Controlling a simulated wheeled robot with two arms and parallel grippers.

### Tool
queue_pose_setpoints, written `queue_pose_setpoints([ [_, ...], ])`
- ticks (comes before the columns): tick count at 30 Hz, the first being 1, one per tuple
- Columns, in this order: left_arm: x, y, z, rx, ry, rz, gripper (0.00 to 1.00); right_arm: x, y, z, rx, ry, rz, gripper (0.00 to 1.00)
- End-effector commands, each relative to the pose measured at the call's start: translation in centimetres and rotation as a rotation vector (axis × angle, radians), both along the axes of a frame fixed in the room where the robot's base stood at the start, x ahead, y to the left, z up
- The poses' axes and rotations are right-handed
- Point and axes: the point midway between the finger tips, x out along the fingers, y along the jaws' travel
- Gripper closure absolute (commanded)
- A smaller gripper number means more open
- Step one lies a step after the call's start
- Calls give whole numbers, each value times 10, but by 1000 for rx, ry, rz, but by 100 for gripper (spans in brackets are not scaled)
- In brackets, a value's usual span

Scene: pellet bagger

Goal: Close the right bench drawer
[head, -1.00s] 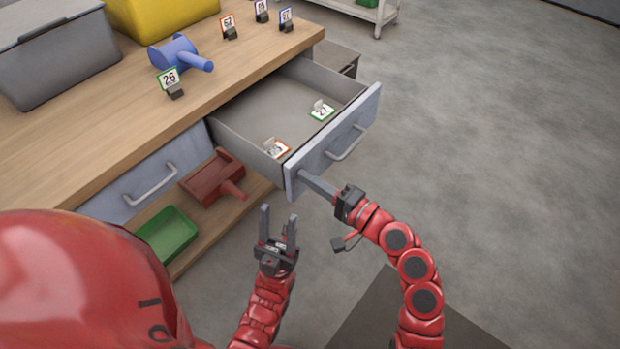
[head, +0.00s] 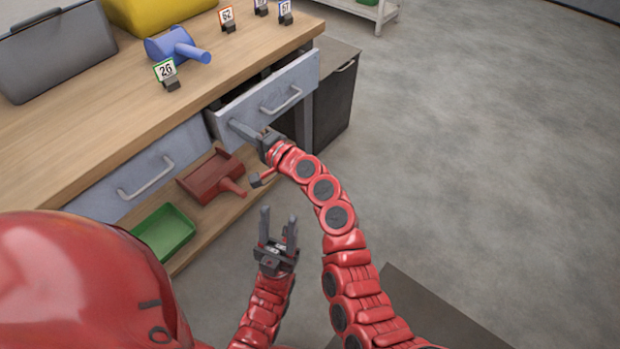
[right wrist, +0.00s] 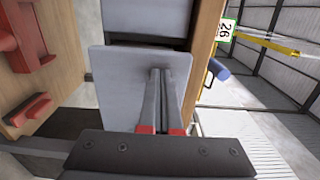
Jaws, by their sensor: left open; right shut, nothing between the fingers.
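The right bench drawer (head: 295,78) has a grey-blue front with a bar handle (head: 282,100). It stands slightly out from the bench, with a narrow dark gap behind the top of its front. My right gripper (head: 234,124) is shut and empty, its fingertips at the lower left of the drawer front, apparently touching it. In the right wrist view the shut fingers (right wrist: 161,72) lie against the drawer front (right wrist: 115,85). My left gripper (head: 279,228) is open and empty, in front of the bench, apart from the drawer.
The left drawer (head: 110,205) is shut. A red scoop (head: 210,177) and a green tray (head: 163,232) lie on the lower shelf. A blue scoop (head: 172,45) and number cards stand on the bench top. A dark cabinet (head: 335,100) stands beyond the drawer. Floor at right is clear.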

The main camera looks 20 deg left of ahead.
Motion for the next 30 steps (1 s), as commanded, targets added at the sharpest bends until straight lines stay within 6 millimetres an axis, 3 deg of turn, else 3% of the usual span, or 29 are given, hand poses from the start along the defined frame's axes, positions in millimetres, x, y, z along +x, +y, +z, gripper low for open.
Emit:
queue_pose_setpoints([
  [3,0,0,-20,0,0,0,52,8,20,-5,-1,-2,2,100],
  [12,0,0,-41,0,0,0,52,20,51,-3,-2,-2,-1,100],
  [30,0,0,-44,0,0,0,52,22,60,3,3,-3,-3,100],
])
